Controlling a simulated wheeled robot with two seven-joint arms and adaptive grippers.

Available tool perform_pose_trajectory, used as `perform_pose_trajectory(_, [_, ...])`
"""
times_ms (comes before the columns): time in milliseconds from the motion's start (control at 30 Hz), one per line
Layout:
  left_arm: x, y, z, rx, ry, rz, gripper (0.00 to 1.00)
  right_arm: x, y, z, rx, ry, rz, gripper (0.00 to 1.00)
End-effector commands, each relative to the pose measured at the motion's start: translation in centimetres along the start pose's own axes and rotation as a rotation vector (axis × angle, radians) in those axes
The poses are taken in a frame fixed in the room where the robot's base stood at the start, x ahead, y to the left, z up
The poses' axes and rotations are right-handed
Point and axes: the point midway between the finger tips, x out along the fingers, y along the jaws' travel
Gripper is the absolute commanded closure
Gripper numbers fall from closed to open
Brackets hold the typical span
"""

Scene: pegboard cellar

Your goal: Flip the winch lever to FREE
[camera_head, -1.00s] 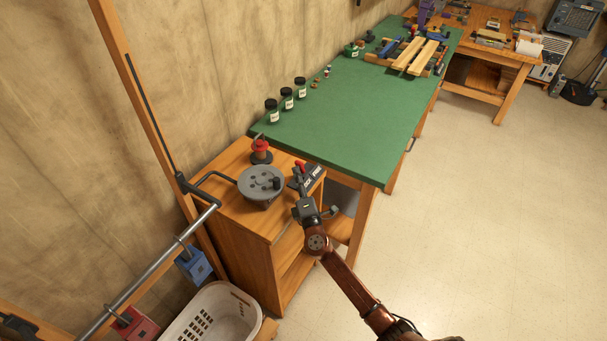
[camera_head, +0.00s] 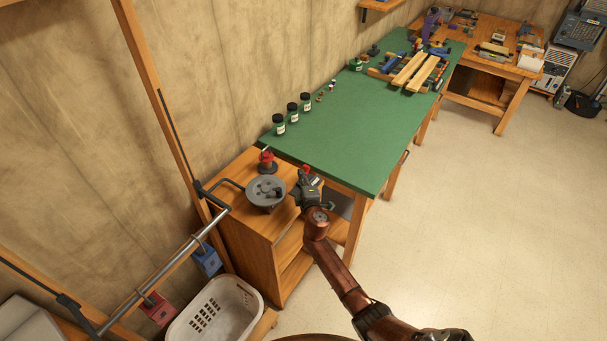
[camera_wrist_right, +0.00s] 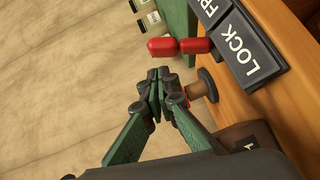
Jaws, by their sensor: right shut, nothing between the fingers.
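The winch lever shows in the right wrist view as two red rounded pieces (camera_wrist_right: 163,46), beside the edge of the black LOCK plate (camera_wrist_right: 245,60). A second plate, lettered "FR" where it is cut off (camera_wrist_right: 212,8), adjoins it at the top. In the head view the lever's red tip (camera_head: 306,169) shows just past my gripper. My right gripper (camera_head: 305,187) is over the winch's label area and hides most of it. In the wrist view its fingertips (camera_wrist_right: 160,84) are shut and empty, a little below the red pieces, with no clear contact. My left gripper is out of view.
A grey round drum (camera_head: 265,191) and a red spool (camera_head: 266,157) stand on the wooden cabinet beside my right gripper. The green bench (camera_head: 350,130) with jars lies beyond. The floor to the right is open.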

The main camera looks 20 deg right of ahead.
Motion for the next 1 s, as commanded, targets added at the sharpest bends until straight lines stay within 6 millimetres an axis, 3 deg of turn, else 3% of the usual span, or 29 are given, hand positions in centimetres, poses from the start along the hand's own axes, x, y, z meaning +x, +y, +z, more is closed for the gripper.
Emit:
perform_pose_trajectory(167, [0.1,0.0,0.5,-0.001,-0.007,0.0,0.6,-0.2,-0.4,-0.2,-0.001,-0.001,-0.003,1.0])
perform_pose_trajectory(367, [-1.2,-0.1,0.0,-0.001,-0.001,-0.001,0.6,-1.8,0.6,-2.4,0.002,0.003,-0.003,1.0])
perform_pose_trajectory(433, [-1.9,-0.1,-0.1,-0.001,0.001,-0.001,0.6,-2.7,1.2,-3.4,0.003,0.003,-0.003,1.0])
perform_pose_trajectory(700, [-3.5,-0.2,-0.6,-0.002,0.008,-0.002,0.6,-8.8,1.9,-3.0,0.001,0.001,-0.004,1.0])
perform_pose_trajectory(1000, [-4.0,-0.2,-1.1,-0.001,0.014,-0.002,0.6,-11.9,2.3,-2.9,0.0,0.001,-0.003,1.0])
